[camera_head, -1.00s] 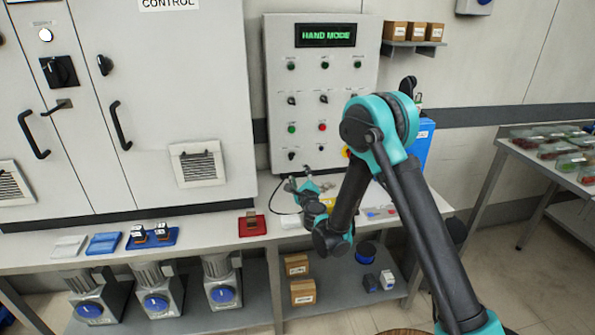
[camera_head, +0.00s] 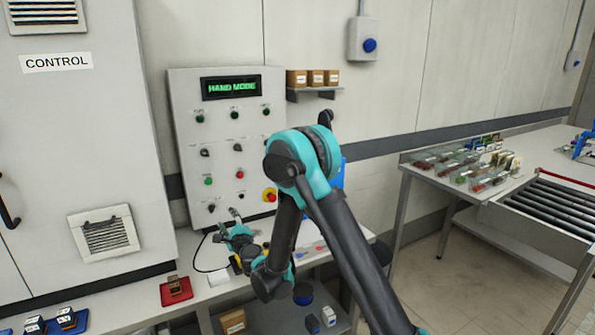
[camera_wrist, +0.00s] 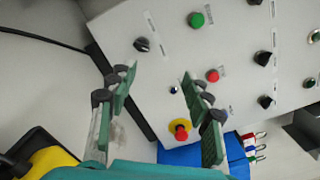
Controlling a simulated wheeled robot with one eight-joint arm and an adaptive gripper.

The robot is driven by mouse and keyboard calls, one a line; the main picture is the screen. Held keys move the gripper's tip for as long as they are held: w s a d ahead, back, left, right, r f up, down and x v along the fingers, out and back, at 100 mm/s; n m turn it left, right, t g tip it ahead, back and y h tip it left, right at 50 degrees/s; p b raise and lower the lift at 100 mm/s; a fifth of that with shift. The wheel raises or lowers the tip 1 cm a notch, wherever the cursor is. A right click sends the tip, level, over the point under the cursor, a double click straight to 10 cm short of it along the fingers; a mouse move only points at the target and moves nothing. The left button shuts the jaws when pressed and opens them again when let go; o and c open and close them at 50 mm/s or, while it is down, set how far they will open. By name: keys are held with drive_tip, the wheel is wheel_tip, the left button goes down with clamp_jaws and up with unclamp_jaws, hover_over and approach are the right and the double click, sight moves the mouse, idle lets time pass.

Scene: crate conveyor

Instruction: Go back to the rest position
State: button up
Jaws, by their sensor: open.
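My gripper (camera_wrist: 158,105) is open and empty in the wrist view, its two fingers spread wide in front of the control panel. In the head view my gripper (camera_head: 236,222) is small and partly hidden by my arm, close to the panel's lower edge above the workbench. The grey control panel (camera_head: 222,140) has a green display reading HAND MODE and rows of knobs and buttons. It also fills the upper part of the wrist view (camera_wrist: 225,65). A red mushroom button on a yellow ring (camera_wrist: 180,129) shows between the fingers; it also shows in the head view (camera_head: 270,195).
A workbench (camera_head: 130,300) runs below the panel, with a red tray (camera_head: 176,291) on it. A cabinet marked CONTROL (camera_head: 90,150) stands at left. A shelf with small boxes (camera_head: 313,78) hangs at right of the panel. A roller conveyor (camera_head: 560,208) and clear floor lie at right.

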drive_tip(key=s+d+r+n+g, duration=0.25)
drive_tip(key=d+n, duration=0.35)
drive_tip(key=d, duration=0.3)
drive_tip(key=s+d+r+n+g, duration=0.2)
drive_tip(key=s+d+r+n, duration=0.15)
drive_tip(key=d+n, duration=0.5)
drive_tip(key=s+d+f+n+g+h, duration=0.1)
drive_tip(key=s+d+f+g+h, duration=0.1)
drive_tip(key=s+d, duration=0.6)
drive_tip(key=s+d+f+n+g+h, duration=0.1)
drive_tip(key=s+d+f+h, duration=0.3)
drive_tip(key=s+d, duration=0.4)
drive_tip(key=s+d+f+n+g+h, duration=0.2)
drive_tip(key=s+d, duration=0.6)
drive_tip(key=d, duration=0.8)
wheel_tip(320, 180, down, 4)
drive_tip(key=shift+s+d+r+g+h, duration=0.25)
drive_tip(key=shift+g+h, duration=0.4)
drive_tip(key=shift+h, duration=0.45)
drive_tip(key=shift+w, duration=0.1)
